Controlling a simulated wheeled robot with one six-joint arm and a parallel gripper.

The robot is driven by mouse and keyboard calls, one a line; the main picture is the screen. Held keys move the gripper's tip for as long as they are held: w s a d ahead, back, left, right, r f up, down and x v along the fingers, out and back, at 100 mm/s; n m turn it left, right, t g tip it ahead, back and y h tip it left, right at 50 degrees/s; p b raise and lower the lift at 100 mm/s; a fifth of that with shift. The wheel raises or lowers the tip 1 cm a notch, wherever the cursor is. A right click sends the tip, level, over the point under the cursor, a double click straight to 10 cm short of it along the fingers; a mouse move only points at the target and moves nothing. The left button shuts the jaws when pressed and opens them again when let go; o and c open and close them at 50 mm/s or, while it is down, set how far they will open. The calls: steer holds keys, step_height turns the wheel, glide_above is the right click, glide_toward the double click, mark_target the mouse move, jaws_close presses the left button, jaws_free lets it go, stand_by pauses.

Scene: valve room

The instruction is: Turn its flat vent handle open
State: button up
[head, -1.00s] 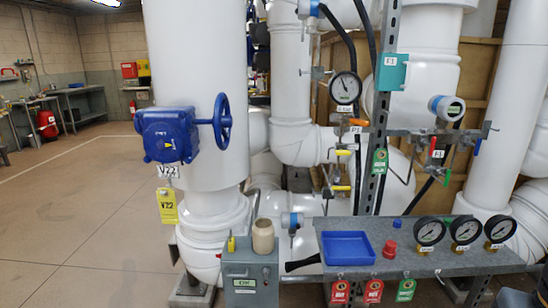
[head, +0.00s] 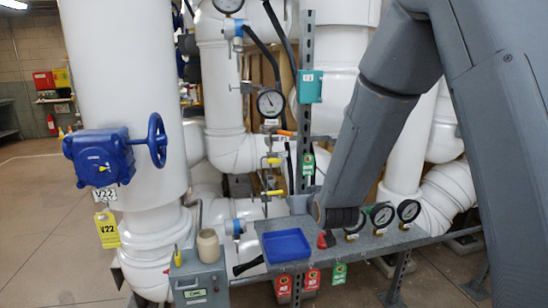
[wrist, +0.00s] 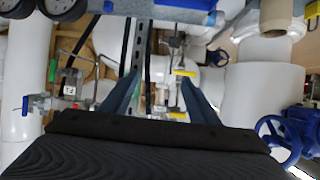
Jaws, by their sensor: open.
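Two small valves with flat yellow handles stand one above the other on thin piping left of the grey steel post. In the head view the upper yellow handle (head: 273,160) and the lower yellow handle (head: 276,192) both lie roughly level. In the wrist view, which looks upside down, a yellow handle (wrist: 186,72) shows between my fingers' lines, nearer the right one; another yellow handle (wrist: 178,115) is below. I cannot tell which one is the vent. My gripper (wrist: 158,95) is open and empty, apart from the handles; my arm hides it in the head view.
The grey bench (head: 400,239) holds a blue tray (head: 286,245), a red cap (head: 322,240) and black gauges (head: 382,215). The grey post (head: 307,120) stands close right of the yellow handles. A blue handwheel (head: 157,140) is at left. Floor is clear at far left.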

mark_target(274, 161)
steer(key=w+a+r+t+y+p, duration=0.2)
steer(key=w+a+r+t, duration=0.25)
steer(key=a+r, duration=0.25)
steer(key=shift+n, duration=0.4)
steer(key=p+x, duration=0.1)
steer(key=x, duration=0.6)
steer(key=shift+r, duration=0.15)
steer(key=c, duration=1)
steer(key=shift+c, duration=0.2)
